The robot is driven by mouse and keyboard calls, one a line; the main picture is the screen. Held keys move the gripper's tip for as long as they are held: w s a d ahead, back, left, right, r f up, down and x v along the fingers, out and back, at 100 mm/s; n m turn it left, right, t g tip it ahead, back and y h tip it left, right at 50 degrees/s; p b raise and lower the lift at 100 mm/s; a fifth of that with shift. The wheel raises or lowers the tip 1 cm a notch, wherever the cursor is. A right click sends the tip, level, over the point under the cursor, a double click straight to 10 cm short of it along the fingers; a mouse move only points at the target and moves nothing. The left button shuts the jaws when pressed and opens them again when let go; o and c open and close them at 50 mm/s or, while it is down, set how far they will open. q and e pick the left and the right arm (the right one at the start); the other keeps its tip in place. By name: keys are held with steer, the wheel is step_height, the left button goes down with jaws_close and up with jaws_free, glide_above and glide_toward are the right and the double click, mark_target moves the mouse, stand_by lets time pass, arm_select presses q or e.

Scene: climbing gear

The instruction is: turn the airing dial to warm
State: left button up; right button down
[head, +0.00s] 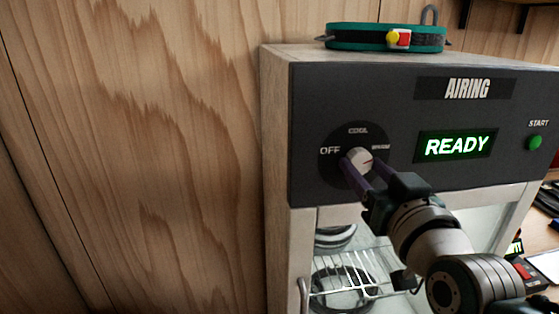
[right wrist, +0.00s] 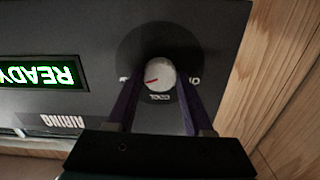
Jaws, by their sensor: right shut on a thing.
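The airing dial (head: 361,160) is a small white knob with a red mark on a round dark plate. Labels OFF, COOL and WARM stand around it at left, top and right. In the head view the red mark points right, towards WARM. My right gripper (head: 362,167) is shut on the dial, its purple fingers on either side. In the right wrist view the panel is upside down; the dial (right wrist: 159,75) sits between the fingertips, its mark pointing left towards the partly covered WARM label. My left gripper is not in view.
The cabinet's display (head: 456,145) reads READY in green. A green START button (head: 534,143) is at the right. Below is a glass-fronted compartment with a wire rack (head: 345,268) and dark coiled things. A green ring-shaped item (head: 362,37) lies on top. A wooden wall stands left.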

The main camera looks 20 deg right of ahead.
stand_by(0.6)
steer(key=shift+c, duration=1.4)
jaws_free()
steer(key=shift+s, duration=0.15)
steer(key=b+v, duration=0.2)
steer(key=v, duration=0.7)
steer(key=shift+s, duration=0.35)
steer(key=shift+a, duration=0.1)
